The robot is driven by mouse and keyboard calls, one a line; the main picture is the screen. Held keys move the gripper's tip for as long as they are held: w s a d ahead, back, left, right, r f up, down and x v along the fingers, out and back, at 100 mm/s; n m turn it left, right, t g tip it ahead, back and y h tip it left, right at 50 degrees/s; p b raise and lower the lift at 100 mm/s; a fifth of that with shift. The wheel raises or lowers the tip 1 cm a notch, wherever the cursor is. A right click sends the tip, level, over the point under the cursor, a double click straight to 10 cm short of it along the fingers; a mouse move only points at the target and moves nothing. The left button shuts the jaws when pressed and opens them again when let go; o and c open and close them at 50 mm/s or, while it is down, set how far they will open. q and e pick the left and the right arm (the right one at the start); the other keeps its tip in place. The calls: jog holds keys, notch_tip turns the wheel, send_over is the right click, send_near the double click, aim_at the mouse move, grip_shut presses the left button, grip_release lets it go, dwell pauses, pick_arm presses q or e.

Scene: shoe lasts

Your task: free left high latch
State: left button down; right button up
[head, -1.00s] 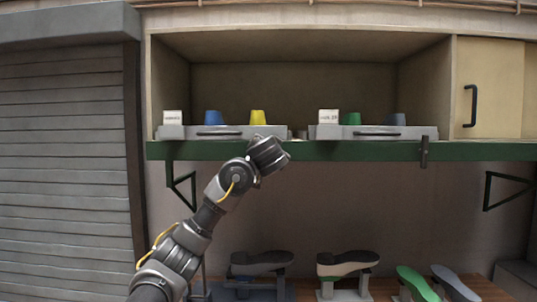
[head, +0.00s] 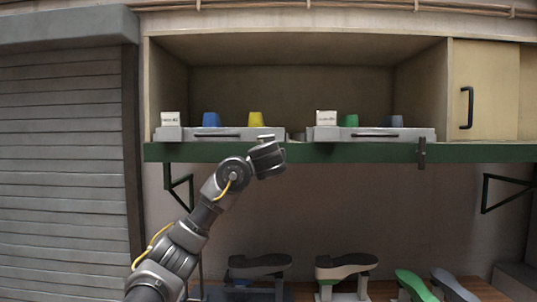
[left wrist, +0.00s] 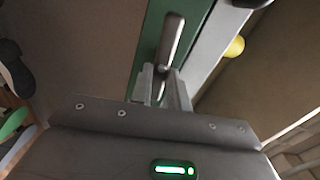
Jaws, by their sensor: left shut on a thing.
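The left high latch (left wrist: 172,42) is a grey bar on the green shelf rail (left wrist: 146,48) in the left wrist view. It appears to lie roughly along the rail. My left gripper (left wrist: 163,76) is shut on the near end of this latch. In the head view my left gripper (head: 267,159) is up against the front of the green rail (head: 350,152), and its fingers and the left latch are hidden there. Another latch (head: 421,153) hangs upright across the rail at the right. My right gripper is not in view.
Two grey trays (head: 230,136) (head: 372,135) stand on the shelf above the rail, with blue, yellow and green cups and white labels nearby. Shoe lasts (head: 346,262) stand on the bench below. A rolling shutter (head: 65,170) is at the left.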

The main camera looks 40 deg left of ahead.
pick_arm(q)
jog(key=shift+f+m, duration=0.15)
jog(key=shift+m, duration=0.45)
jog(key=c, duration=1.3)
grip_release()
jog(key=shift+c, duration=0.2)
jog(key=shift+d, duration=0.1)
jog(key=b+v, duration=0.5)
jog(key=v, duration=0.5)
jog(key=shift+s+d, duration=0.15)
jog(key=shift+s, duration=0.2)
